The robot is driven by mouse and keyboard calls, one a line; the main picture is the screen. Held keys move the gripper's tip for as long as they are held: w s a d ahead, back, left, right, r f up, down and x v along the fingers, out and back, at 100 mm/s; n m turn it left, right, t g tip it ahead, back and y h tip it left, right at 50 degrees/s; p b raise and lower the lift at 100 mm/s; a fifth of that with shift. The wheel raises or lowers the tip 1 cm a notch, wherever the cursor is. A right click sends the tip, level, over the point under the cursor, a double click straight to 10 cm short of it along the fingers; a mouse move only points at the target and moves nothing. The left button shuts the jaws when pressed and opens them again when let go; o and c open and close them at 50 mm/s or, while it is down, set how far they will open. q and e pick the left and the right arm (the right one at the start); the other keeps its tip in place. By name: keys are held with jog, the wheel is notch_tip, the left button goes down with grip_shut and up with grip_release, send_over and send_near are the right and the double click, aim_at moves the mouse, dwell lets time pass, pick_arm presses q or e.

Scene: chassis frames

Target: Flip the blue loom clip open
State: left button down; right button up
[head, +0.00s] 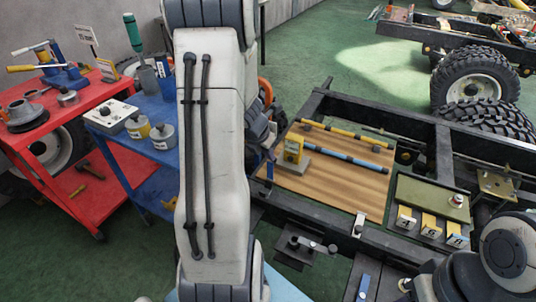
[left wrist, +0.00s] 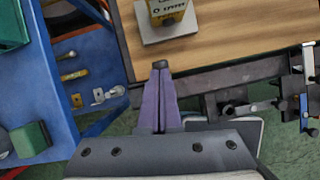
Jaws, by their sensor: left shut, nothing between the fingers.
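A small blue piece (head: 362,287), which looks like the blue loom clip, sits on the dark chassis rail at the bottom of the head view. It also shows as a blue piece (left wrist: 304,104) at the right of the left wrist view. Whether its flap is open is too small to tell. My left gripper (left wrist: 160,66) is shut and empty, with purple-blue fingers. Its tip (head: 269,168) shows past my white arm in the head view, near the board's left edge and apart from the clip. My right arm shows at the lower right; its fingers are not visible.
A wooden board (head: 330,188) inside the chassis frame holds a yellow block (head: 292,150) and yellow and blue rods. A pale clip (head: 359,225) and a dark latch (head: 302,243) are by the rail. A blue cart (left wrist: 40,85) stands left; a green tray (head: 430,198) lies right.

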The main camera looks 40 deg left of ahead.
pick_arm(q)
jog(key=shift+w+r+p, duration=0.15)
jog(key=shift+w+p, duration=0.2)
jog(key=shift+w+a+p, duration=0.15)
jog(key=shift+w+p, duration=0.2)
jog(key=shift+w, duration=0.2)
jog(key=shift+w+a+p, duration=0.15)
jog(key=shift+w+p, duration=0.2)
jog(key=shift+w, duration=0.15)
jog(key=shift+w+a+f, duration=0.1)
jog(key=shift+w+f, duration=0.25)
jog(key=shift+f, duration=0.05)
jog(key=shift+s, duration=0.1)
